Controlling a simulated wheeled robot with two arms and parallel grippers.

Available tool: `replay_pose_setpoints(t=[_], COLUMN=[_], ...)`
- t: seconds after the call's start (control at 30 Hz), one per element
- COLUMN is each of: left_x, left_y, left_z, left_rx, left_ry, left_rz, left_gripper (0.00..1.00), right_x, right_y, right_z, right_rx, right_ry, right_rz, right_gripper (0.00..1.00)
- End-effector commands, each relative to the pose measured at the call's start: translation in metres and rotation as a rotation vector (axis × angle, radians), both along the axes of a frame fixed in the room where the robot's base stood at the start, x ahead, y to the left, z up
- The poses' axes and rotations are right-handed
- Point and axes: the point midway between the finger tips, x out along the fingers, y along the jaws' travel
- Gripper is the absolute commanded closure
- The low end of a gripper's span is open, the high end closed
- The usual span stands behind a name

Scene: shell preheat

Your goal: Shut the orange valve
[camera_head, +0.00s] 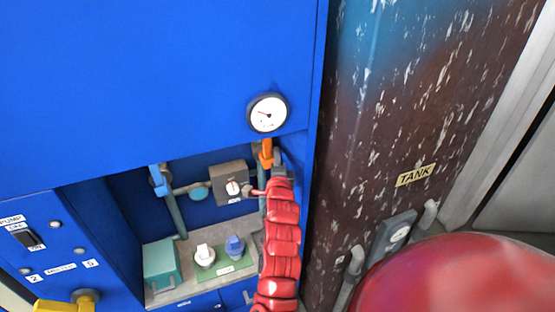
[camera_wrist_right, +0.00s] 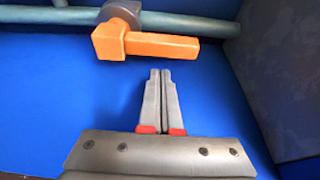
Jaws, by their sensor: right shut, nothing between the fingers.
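The orange valve (camera_head: 266,152) is on a pipe at the upper right of the recess in the blue cabinet. In the right wrist view the orange valve handle (camera_wrist_right: 160,48) points right from its grey hub and lies roughly along the teal pipe (camera_wrist_right: 215,26). My right gripper (camera_wrist_right: 160,72) is shut and empty. Its fingertips are just below the handle in that view, with a small gap visible. In the head view my right gripper (camera_head: 278,158) is small and beside the orange valve, partly hidden by my red arm. My left gripper is not in view.
A blue valve (camera_head: 159,179) is on the left pipe, with a grey dial box (camera_head: 229,184) between. A gauge (camera_head: 267,112) sits above. Knobs and a teal box (camera_head: 161,263) stand on the ledge below. A rusty tank (camera_head: 400,120) stands at right.

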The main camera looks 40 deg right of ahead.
Motion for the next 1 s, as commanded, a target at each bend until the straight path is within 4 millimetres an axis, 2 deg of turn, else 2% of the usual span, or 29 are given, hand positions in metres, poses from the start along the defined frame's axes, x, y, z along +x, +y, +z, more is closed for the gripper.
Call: replay_pose_setpoints(t=[0.1, 0.33, 0.77, 1.0], left_x=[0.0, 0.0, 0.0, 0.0], left_y=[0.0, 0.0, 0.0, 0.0], left_z=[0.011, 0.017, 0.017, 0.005], left_rx=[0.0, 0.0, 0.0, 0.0], left_ry=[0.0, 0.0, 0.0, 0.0], left_rz=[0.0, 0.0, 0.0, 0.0], left_gripper=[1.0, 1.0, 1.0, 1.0], right_x=[0.013, 0.028, 0.031, 0.031], right_y=[-0.01, -0.019, -0.02, -0.017], right_z=[0.002, 0.001, -0.001, -0.003], right_rx=[-0.001, -0.001, -0.001, -0.037], right_ry=[0.004, 0.002, 0.002, 0.009], right_rz=[-0.001, -0.001, 0.0, 0.0], right_gripper=[1.0, 1.0, 1.0, 1.0])
